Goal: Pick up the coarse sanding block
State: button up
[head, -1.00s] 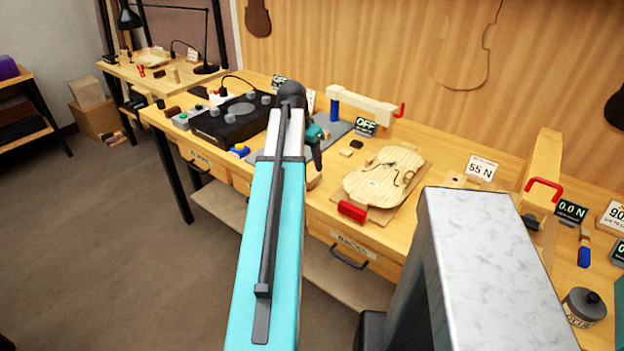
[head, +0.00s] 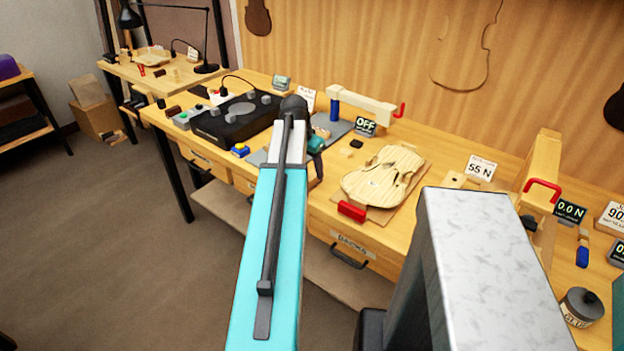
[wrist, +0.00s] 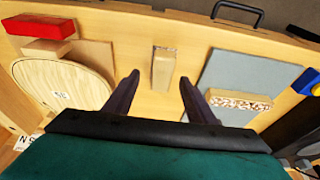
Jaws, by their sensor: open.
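In the wrist view, my gripper (wrist: 160,92) is open, with its two dark fingers pointing down at the bench. A small wooden block (wrist: 163,72) with a thin greyish, speckled end lies between the finger lines, a little beyond the tips. Nothing is held. A second wooden block (wrist: 238,99) with a coarse brown-and-white speckled face lies on the grey mat, right of the right finger. No label shows which is the coarse sanding block; the speckled face looks coarser. In the head view, my gripper (head: 316,152) is over the bench's front part, and my arm hides both blocks.
A violin plate (head: 382,178) on a board with a red clamp (head: 352,211) lies beside the gripper, left in the wrist view. A blue-and-yellow item (head: 240,150) and black machine (head: 235,122) stand left in the head view. The drawer handle (wrist: 238,12) marks the bench front.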

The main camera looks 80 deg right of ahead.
aim_at(311, 175)
jog(key=shift+p+x, duration=0.5)
jog(key=shift+x, duration=1.55)
jog(key=shift+w, duration=0.1)
jog(key=c, duration=1.2)
jog(key=shift+r, duration=0.1)
jog(key=shift+d+r+b, duration=0.1)
jog(key=shift+r+b, duration=0.5)
jog(key=shift+r, duration=1)
jog(key=shift+w+a+r+b, duration=0.25)
jog(key=shift+a+b, duration=0.65)
jog(key=shift+a, duration=1.75)
jog(key=shift+w+a+r+b, duration=0.25)
jog(key=shift+a+b, duration=0.65)
jog(key=shift+a, duration=1.8)
jog(key=shift+w+a+r+b, duration=0.3)
jog(key=shift+a+b, duration=0.6)
jog(key=shift+a, duration=1.75)
